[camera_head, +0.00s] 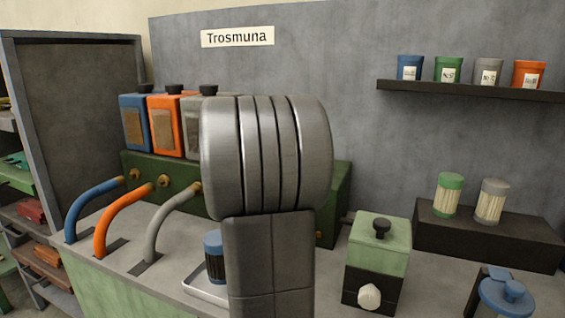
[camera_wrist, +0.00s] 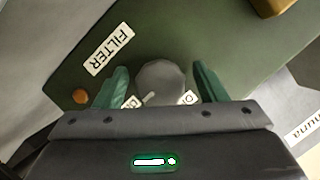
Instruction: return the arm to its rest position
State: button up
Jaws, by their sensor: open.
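My gripper (camera_wrist: 160,78) is open in the wrist view, its two green fingers spread on either side of a grey faceted knob (camera_wrist: 163,78). A gap shows between the knob and each finger. The knob is on a dark green panel (camera_wrist: 190,35) with a "FILTER" label (camera_wrist: 109,50), and two small labels beside it are partly hidden. In the head view my grey arm stands upright in the middle, and my gripper is hidden behind it.
Blue, orange and grey hoses (camera_head: 122,212) run to the left. A green-and-black box (camera_head: 378,262) stands right of my arm. A blue-topped cup (camera_head: 213,256) on a tray is close to its left. A dark shelf (camera_head: 470,91) holds several small pots.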

jog(key=shift+r+n+g+h+p, duration=0.15)
jog(key=shift+n+g+h+p, duration=0.45)
jog(key=shift+p, duration=1.3)
jog(key=shift+r+n+h+p, duration=0.1)
jog(key=shift+n+h+p, duration=0.2)
jog(key=shift+n+p, duration=1.1)
jog(key=shift+f+n+h+p, duration=0.2)
jog(key=shift+n+h+p, duration=0.25)
jog(key=shift+p, duration=1.4)
jog(key=shift+g, duration=0.3)
jog(key=shift+f, duration=0.1)
